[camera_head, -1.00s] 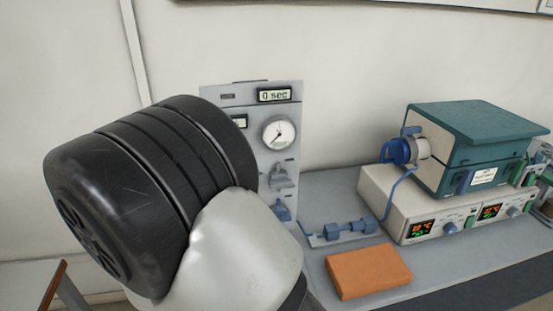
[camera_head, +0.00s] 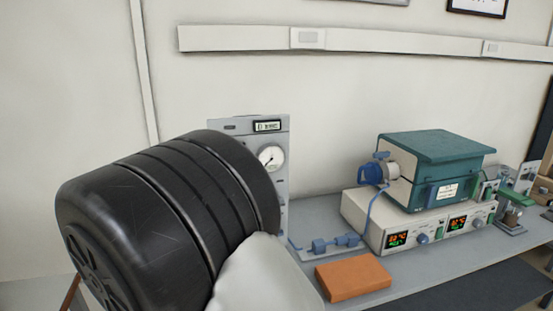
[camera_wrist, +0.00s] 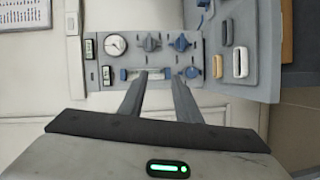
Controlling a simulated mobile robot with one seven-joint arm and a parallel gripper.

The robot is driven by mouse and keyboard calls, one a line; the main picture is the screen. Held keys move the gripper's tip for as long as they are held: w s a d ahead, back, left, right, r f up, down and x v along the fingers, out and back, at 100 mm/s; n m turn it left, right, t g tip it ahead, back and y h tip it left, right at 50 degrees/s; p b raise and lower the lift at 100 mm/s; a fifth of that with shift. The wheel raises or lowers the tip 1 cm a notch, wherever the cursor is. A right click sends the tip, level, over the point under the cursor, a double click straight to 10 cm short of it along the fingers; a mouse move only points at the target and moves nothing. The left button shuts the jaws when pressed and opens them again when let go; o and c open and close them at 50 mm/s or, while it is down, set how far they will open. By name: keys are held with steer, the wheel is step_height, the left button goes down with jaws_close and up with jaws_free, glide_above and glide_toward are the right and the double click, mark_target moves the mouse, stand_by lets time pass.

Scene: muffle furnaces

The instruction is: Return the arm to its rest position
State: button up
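My arm, a black ribbed cylinder with a white link, fills the lower left of the head view. My gripper is not seen there. In the wrist view my gripper (camera_wrist: 159,80) has its two grey fingers apart, with nothing held between them. The fingers point toward a grey control panel (camera_wrist: 165,22) with a round gauge and blue knobs. I cannot tell the distance between the fingertips and the panel. In the head view the panel (camera_head: 282,190) stands behind my arm, which hides its lower left part.
A teal-topped furnace (camera_head: 436,147) sits on a white control unit (camera_head: 360,216) with lit displays on the grey bench (camera_head: 312,207). An orange block (camera_head: 352,277) lies near the front edge. Blue fittings (camera_head: 335,243) lie behind it.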

steer(key=w+r+m+g+y, duration=0.2)
steer(key=w+m+g+y, duration=0.15)
steer(key=w+m, duration=0.2)
steer(key=s+d+r+m+g+y, duration=0.2)
steer(key=d+r+m+g, duration=0.15)
steer(key=r, duration=0.35)
steer(key=s+d+r+m+g+h, duration=0.2)
steer(key=s+d+m, duration=0.1)
steer(key=s+d, duration=0.6)
steer(key=s+d+r+m+g+h, duration=0.2)
steer(key=s+d+r+m, duration=0.1)
steer(key=s+d, duration=0.55)
step_height(320, 180, up, 12)
steer(key=p, duration=1.2)
steer(key=shift+w+f+p, duration=0.2)
steer(key=shift+w+p, duration=0.1)
steer(key=shift+w, duration=0.05)
